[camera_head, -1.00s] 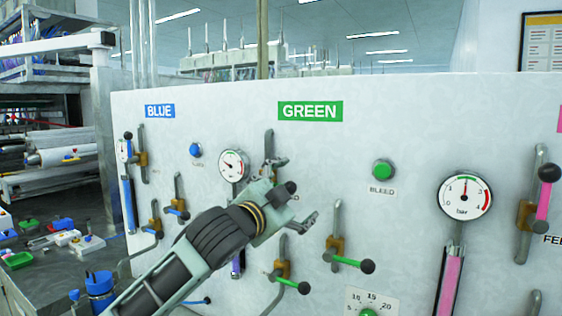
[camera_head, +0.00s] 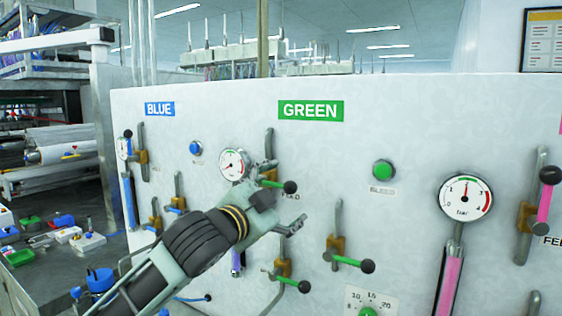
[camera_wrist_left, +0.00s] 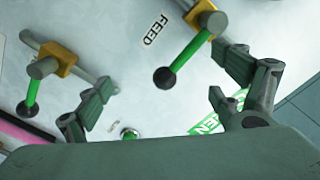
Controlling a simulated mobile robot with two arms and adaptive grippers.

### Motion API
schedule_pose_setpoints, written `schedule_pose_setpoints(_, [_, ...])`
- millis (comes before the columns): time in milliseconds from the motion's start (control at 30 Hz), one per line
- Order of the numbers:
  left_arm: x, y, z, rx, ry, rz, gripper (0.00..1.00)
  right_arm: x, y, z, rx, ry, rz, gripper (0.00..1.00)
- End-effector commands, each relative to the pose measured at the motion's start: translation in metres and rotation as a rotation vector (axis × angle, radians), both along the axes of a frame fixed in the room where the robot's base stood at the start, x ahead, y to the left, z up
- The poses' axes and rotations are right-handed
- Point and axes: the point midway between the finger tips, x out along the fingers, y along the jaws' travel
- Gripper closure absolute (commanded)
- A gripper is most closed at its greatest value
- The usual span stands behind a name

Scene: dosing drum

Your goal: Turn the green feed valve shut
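The green feed valve has a green lever ending in a black knob (camera_head: 290,187), on a pipe under the GREEN sign (camera_head: 310,110). The lever points right, roughly across its pipe. In the left wrist view the green lever (camera_wrist_left: 190,53) and its black knob show beside the FEED label (camera_wrist_left: 156,29). My left gripper (camera_head: 283,199) is open, with one finger near the valve body and the other below the knob. In the wrist view its fingers (camera_wrist_left: 165,76) stand apart on either side of the knob, with nothing held. My right gripper is not in view.
Two other green-levered valves (camera_head: 350,262) (camera_head: 291,281) sit lower on the panel. A pressure gauge (camera_head: 234,164) is just left of the feed valve, and a green bleed button (camera_head: 384,169) is to its right. A bench (camera_head: 60,275) with small items stands at left.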

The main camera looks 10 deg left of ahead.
Motion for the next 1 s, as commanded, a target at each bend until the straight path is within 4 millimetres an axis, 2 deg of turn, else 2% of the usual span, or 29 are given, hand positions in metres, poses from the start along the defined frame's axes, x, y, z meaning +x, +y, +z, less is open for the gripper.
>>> schedule_pose_setpoints(433, [-0.049, 0.017, 0.003, 0.000, -0.007, -0.001, 0.12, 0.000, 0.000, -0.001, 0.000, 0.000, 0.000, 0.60])
schedule_pose_setpoints(800, [-0.053, 0.018, 0.003, -0.001, -0.006, -0.001, 0.12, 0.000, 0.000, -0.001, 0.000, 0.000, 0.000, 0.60])
schedule_pose_setpoints(867, [-0.053, 0.018, -0.002, -0.004, 0.003, -0.001, 0.12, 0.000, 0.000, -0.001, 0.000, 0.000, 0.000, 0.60])
schedule_pose_setpoints(933, [-0.053, 0.016, -0.017, -0.011, 0.028, -0.001, 0.12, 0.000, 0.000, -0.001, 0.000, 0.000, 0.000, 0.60])
schedule_pose_setpoints(1000, [-0.055, 0.013, -0.042, -0.027, 0.076, 0.003, 0.12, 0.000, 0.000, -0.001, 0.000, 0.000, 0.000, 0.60])
